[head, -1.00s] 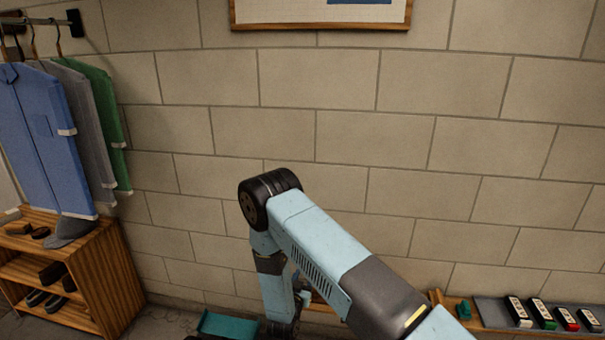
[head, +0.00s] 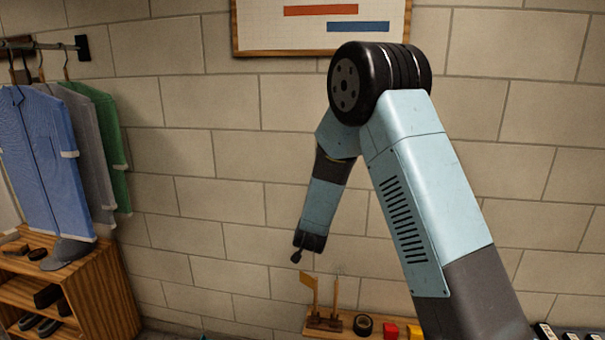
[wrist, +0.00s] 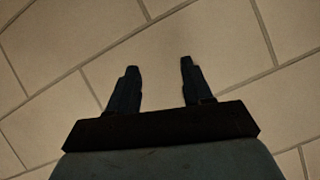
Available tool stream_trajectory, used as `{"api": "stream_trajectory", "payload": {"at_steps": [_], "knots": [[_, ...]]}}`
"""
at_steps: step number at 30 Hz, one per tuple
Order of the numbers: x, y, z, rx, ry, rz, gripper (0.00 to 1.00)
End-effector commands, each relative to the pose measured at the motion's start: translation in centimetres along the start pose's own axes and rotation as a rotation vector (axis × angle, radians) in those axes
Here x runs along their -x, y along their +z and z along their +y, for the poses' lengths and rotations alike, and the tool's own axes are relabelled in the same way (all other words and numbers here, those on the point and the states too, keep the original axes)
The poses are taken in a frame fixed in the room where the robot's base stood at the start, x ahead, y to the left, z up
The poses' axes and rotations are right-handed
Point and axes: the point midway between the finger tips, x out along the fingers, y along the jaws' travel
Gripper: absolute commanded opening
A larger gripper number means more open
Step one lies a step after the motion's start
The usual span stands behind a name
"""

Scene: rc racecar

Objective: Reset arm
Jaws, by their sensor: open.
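My gripper (wrist: 158,64) shows in the wrist view with its two dark fingers apart and nothing between them. Behind the fingers there is only the tiled wall. In the head view my blue and black arm is raised in front of the wall, with its black elbow joint high and the forearm hanging down to the left. The dark end of the arm is above the wooden shelf and apart from it. The fingers cannot be made out clearly in the head view.
Below my arm, a wooden shelf (head: 345,333) holds a small flag (head: 308,282), a black tape roll (head: 363,325) and a red block (head: 390,331). At left are a wooden shoe rack (head: 100,300) and hanging shirts (head: 40,150). A framed board (head: 290,35) hangs above.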

Motion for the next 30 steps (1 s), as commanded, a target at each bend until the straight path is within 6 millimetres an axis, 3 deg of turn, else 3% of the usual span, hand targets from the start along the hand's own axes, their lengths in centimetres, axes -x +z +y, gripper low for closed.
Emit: {"api": "stream_trajectory", "payload": {"at_steps": [1,6,15,21,30], "knots": [[1.0,-1.5,0.0,-0.005,-0.012,-0.013,0.50],[4.4,-5.1,0.2,0.000,-0.049,-0.080,0.50],[11.6,-10.2,1.6,0.036,-0.102,-0.188,0.50],[17.0,-12.7,3.2,0.073,-0.124,-0.253,0.50],[25.6,-14.7,6.6,0.148,-0.130,-0.343,0.50]]}}
